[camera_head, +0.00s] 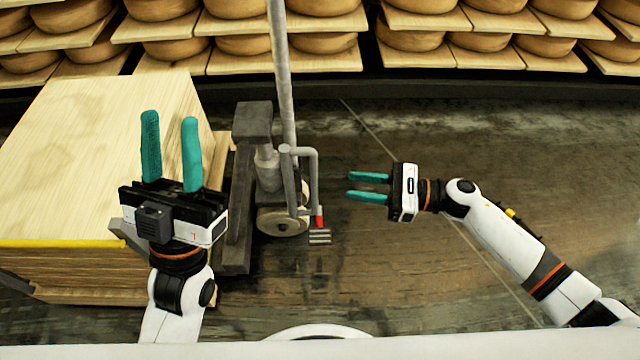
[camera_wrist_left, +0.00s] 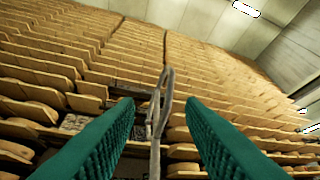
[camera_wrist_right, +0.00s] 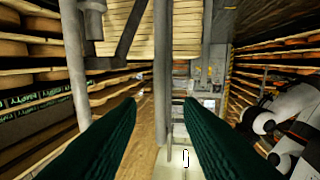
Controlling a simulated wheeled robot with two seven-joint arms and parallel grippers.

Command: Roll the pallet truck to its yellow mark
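The pallet truck (camera_head: 268,180) stands left of centre in the head view, dark grey with a wheel, a red-tipped pedal and a tall grey pole. A stack of pale boards (camera_head: 110,130) is beside it at the left. The pole's looped handle (camera_wrist_left: 155,115) shows beyond the fingers in the left wrist view. My left gripper (camera_head: 170,116) is open and empty, in front of the boards. My right gripper (camera_head: 349,186) is open and empty, right of the truck and apart from it. I cannot make out a yellow floor mark.
A yellow strip (camera_head: 60,243) runs along the stack's near top edge. Shelves of cheese wheels (camera_head: 410,40) line the back. The dark floor (camera_head: 420,290) is clear to the right of the truck, up to the shelf base.

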